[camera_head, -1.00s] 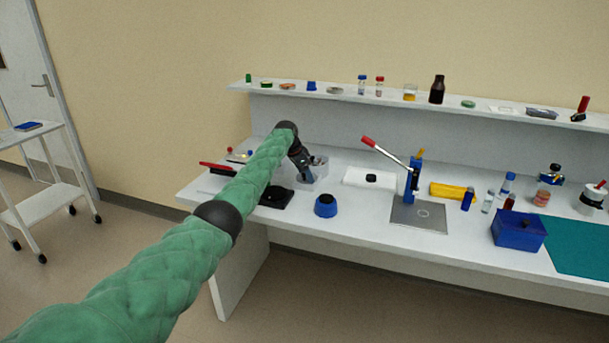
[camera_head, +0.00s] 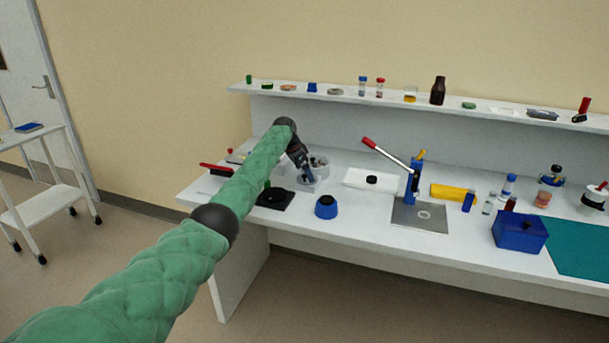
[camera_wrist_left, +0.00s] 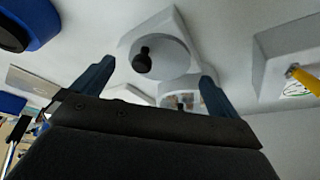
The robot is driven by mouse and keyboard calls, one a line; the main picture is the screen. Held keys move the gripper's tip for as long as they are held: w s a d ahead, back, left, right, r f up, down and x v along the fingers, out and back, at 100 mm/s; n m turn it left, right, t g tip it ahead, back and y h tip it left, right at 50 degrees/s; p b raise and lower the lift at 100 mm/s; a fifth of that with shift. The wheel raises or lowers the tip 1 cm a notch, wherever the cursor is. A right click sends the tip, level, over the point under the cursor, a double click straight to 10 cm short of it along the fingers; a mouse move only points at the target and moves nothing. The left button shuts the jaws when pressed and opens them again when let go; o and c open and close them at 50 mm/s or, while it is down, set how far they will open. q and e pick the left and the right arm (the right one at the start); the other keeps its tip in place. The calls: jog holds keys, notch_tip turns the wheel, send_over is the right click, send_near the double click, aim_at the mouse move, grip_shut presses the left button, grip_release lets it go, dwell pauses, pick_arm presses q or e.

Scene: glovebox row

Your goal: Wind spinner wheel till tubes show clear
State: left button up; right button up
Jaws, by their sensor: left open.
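The spinner (camera_head: 318,184) is a small pale block with a round part on top, standing on the bench towards its left end. My left gripper (camera_head: 308,180) reaches down at the spinner in the head view. In the left wrist view my left gripper (camera_wrist_left: 157,72) is open, its two dark fingers spread with the knob in the gap between them. I cannot tell whether a finger touches the knob. The tubes cannot be made out. My right gripper is not in view.
A blue round pot (camera_head: 326,208) and a black flat device (camera_head: 275,198) stand in front of the spinner. A white tray (camera_head: 362,183) and a press with a red-tipped lever (camera_head: 384,152) stand to the right. A shelf (camera_head: 390,98) with small bottles runs behind.

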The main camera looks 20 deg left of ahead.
pick_arm(q)
jog(key=b+v, duration=0.1)
jog(key=v, duration=0.4)
jog(key=shift+s+r, duration=0.1)
jog(key=shift+r, duration=0.1)
jog(key=shift+a+r, duration=0.15)
jog(key=shift+r, duration=0.05)
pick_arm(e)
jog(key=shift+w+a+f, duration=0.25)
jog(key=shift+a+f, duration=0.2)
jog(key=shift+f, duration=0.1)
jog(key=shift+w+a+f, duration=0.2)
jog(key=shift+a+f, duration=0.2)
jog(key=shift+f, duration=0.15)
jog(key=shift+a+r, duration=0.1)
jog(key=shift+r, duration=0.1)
pick_arm(q)
jog(key=shift+n, duration=0.3)
